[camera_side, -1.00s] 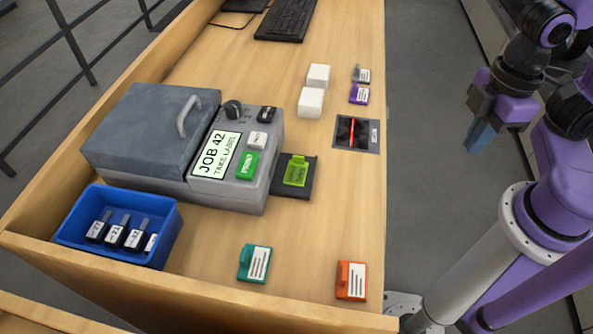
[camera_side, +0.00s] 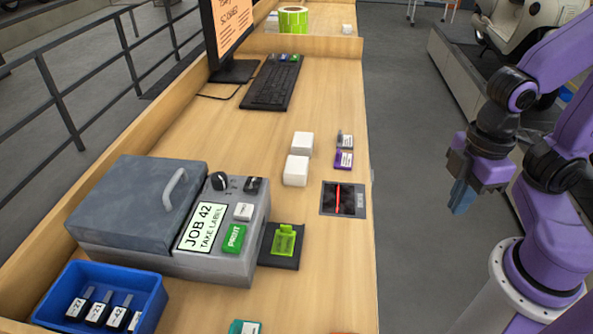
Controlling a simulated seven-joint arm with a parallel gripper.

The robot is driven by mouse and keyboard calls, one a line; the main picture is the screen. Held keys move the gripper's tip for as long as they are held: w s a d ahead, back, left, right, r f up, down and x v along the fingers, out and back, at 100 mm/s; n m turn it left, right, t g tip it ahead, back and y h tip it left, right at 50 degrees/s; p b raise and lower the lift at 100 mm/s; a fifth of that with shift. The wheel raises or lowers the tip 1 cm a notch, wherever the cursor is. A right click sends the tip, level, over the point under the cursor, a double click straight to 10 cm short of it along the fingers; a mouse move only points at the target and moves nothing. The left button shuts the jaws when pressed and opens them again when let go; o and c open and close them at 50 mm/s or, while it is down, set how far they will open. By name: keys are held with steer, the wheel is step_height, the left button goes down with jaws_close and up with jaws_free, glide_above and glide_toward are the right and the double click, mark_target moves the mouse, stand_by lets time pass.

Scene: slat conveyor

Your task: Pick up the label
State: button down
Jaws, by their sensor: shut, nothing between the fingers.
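A grey label printer (camera_side: 226,262) stands on the wooden bench. Its screen (camera_side: 201,228) reads "JOB 42 TAKE LABEL". A lime-green label (camera_side: 284,242) lies on the dark output tray (camera_side: 266,257) at the printer's right side. My gripper (camera_side: 461,197) is shut and empty. It hangs over the floor beyond the bench's right edge, well to the right of the lime label and apart from everything on the bench.
A blue bin (camera_side: 152,285) with several numbered tags sits at the lower left. White blocks (camera_side: 297,170), a purple tag (camera_side: 343,160), a grey tag (camera_side: 345,140) and a scanner plate (camera_side: 343,199) lie right of the printer. A teal tag (camera_side: 245,327) is cut by the bottom edge.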

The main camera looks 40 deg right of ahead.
steer(key=c, duration=1.2)
jaws_free()
step_height(320, 180, up, 10)
steer(key=m, duration=0.4)
glide_above(283, 225)
steer(key=f, duration=1.2)
steer(key=shift+w+d+f, duration=0.1)
steer(key=shift+d, duration=0.1)
steer(key=shift+a+f, duration=0.2)
steer(key=shift+f, duration=2.45)
